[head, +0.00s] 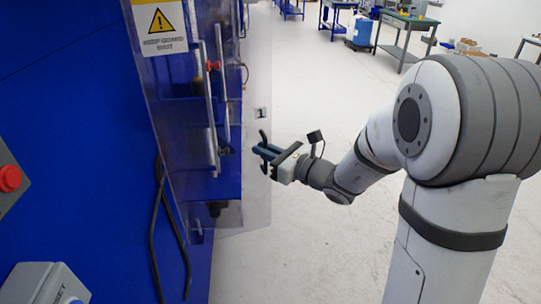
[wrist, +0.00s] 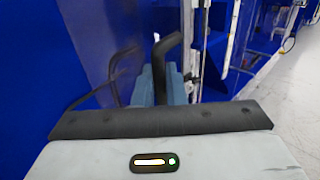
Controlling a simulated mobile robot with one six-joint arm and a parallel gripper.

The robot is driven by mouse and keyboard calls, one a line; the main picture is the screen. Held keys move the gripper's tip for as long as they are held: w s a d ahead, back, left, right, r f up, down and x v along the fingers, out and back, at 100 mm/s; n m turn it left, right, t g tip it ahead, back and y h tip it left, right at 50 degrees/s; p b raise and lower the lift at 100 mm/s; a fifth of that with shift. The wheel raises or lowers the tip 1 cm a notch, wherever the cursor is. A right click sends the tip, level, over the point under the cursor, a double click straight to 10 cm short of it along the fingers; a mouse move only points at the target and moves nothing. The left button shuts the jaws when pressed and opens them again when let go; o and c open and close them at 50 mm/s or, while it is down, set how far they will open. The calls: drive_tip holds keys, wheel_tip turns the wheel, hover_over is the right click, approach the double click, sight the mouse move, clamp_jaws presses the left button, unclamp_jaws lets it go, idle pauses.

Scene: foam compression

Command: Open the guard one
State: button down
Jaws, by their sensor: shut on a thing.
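Guard one is a clear panel (head: 256,185) on the front of the blue machine, with a small "1" label (head: 261,113) near its right edge. How far it stands open I cannot tell. A black bar handle (head: 263,137) sits on it below the label, and it also shows in the wrist view (wrist: 166,52). My gripper (head: 266,152) is at this handle, its blue fingers shut on it. In the wrist view the fingers (wrist: 158,88) are partly hidden behind the gripper body, and the handle rises above them.
A warning sign (head: 160,27) is on the clear panel at upper left. Metal rods (head: 208,95) and a red clamp (head: 212,66) show at the machine. A red button (head: 9,179) and a reset box (head: 45,285) are at left.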

drive_tip(key=shift+s+a, duration=0.15)
drive_tip(key=shift+s, duration=0.25)
drive_tip(key=c, duration=1.8)
unclamp_jaws()
drive_tip(key=shift+c, duration=0.2)
drive_tip(key=shift+s+d, duration=0.1)
drive_tip(key=shift+d, duration=0.25)
drive_tip(key=b+v, duration=0.1)
drive_tip(key=v, duration=0.6)
drive_tip(key=shift+b, duration=0.35)
